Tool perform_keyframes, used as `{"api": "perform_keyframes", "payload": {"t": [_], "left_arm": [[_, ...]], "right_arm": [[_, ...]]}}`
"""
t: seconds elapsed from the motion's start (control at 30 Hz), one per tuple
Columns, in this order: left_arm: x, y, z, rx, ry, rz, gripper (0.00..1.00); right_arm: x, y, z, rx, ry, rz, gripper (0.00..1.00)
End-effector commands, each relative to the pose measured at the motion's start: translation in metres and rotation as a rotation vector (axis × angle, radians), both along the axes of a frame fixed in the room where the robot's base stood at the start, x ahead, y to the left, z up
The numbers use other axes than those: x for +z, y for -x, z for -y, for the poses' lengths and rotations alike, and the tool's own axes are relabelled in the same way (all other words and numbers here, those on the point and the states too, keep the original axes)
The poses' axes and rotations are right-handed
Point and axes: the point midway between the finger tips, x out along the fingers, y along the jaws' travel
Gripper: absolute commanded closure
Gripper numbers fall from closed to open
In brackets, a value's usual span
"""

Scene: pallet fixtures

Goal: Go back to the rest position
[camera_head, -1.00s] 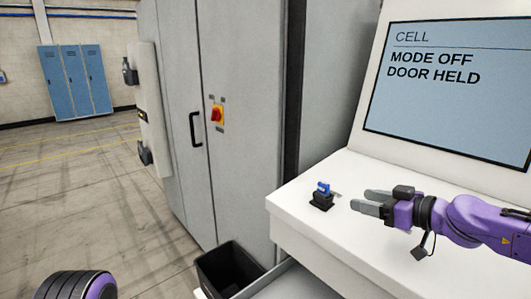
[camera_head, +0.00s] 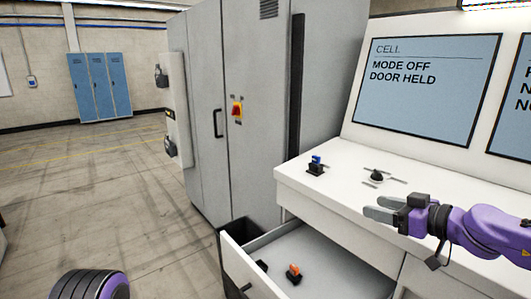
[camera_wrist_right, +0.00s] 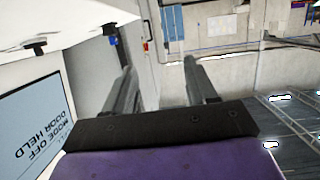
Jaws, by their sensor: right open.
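My right gripper (camera_head: 372,207) is open and empty, above the front part of the white console top (camera_head: 460,192). Its two grey fingers also show apart in the right wrist view (camera_wrist_right: 160,75), with nothing between them. A small blue-topped black fixture (camera_head: 316,166) stands on the console, up and left of the gripper and apart from it. A black rotary knob (camera_head: 376,177) sits on the console just behind the gripper. My left gripper is out of view; only a rounded purple and black part of my own body shows at the lower left.
An open white drawer (camera_head: 237,268) juts out below the console, holding an orange-topped black piece (camera_head: 294,273) and a dark item. A dark bin (camera_head: 238,228) and tall grey cabinet (camera_head: 250,100) stand beside it. The screen (camera_head: 425,92) reads MODE OFF, DOOR HELD. Floor at left is clear.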

Motion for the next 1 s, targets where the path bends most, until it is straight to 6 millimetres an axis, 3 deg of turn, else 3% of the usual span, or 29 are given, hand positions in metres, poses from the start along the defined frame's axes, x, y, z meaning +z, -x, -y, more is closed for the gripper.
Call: {"api": "perform_keyframes", "payload": {"t": [0.37, 0.47, 0.57, 0.67, 0.83, 0.93, 1.0], "left_arm": [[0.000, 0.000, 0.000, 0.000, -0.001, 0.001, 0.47], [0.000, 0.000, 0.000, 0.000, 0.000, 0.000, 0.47], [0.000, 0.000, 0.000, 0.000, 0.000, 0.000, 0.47], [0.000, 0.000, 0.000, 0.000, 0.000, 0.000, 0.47], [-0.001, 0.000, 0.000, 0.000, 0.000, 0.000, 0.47], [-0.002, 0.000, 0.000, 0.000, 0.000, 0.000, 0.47], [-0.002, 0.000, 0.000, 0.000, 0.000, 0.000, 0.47]], "right_arm": [[-0.001, -0.013, 0.019, -0.228, -0.266, -0.155, 0.43], [-0.007, -0.016, 0.025, -0.333, -0.370, -0.211, 0.43], [-0.027, -0.017, 0.029, -0.465, -0.470, -0.287, 0.43], [-0.067, -0.014, 0.031, -0.620, -0.554, -0.376, 0.43], [-0.159, 0.010, 0.035, -0.884, -0.624, -0.502, 0.43], [-0.231, 0.045, 0.038, -1.054, -0.615, -0.565, 0.43], [-0.282, 0.082, 0.040, -1.159, -0.578, -0.601, 0.43]]}}
